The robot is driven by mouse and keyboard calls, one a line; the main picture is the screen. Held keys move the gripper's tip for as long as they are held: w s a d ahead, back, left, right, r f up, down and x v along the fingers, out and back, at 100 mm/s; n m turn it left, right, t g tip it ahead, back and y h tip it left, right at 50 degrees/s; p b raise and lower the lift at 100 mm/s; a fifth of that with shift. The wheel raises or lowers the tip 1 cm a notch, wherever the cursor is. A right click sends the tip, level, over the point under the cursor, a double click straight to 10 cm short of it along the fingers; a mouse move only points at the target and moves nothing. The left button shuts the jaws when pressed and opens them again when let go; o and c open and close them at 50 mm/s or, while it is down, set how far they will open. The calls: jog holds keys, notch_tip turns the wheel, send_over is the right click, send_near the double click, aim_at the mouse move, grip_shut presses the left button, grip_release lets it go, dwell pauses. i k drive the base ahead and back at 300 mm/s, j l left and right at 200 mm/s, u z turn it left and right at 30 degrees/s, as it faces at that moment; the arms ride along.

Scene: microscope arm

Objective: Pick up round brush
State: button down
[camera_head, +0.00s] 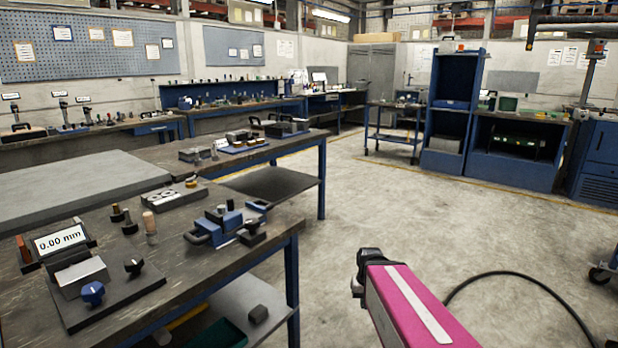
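A small upright cylinder with a tan upper part and a greyer lower part (150,226) stands on the near dark workbench (185,262). It may be the round brush, but it is too small to be sure. Two small dark upright pieces with brownish tops, one (117,213) and another (130,221), stand just left of it. A pink and dark part of my arm shows at the lower right, over the floor and well to the right of the bench. No gripper fingers can be made out.
A blue clamp-like device (226,224) sits right of the cylinder. A display reading 0.00 mm (58,240) and a dark plate with a blue knob (92,292) are at the left. A grey slab (75,190) lies behind. The floor (400,215) right of the bench is open.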

aim_at(152, 233)
jog(key=u, duration=1.3)
